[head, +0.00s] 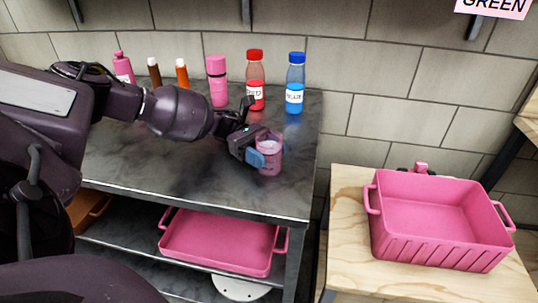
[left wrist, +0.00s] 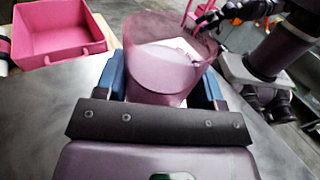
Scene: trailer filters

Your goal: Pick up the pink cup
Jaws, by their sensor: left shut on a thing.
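The pink cup (head: 270,157) is translucent and stands upright near the right end of the dark metal table (head: 180,165). My left gripper (head: 257,156) is shut on its side, with a blue finger pad in front of the cup. In the left wrist view the cup (left wrist: 160,65) sits between the two blue fingers of my left gripper (left wrist: 165,85). From these frames I cannot tell whether the cup's base touches the table. My right gripper is not clearly in the head view; a dark arm shows at the right in the left wrist view.
Behind the cup stand a red bottle (head: 255,82), a blue bottle (head: 295,85), a pink bottle (head: 217,82) and smaller bottles. A pink bin (head: 440,222) stands on a wooden table (head: 345,215) at the right. A pink tray (head: 220,240) lies on the lower shelf.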

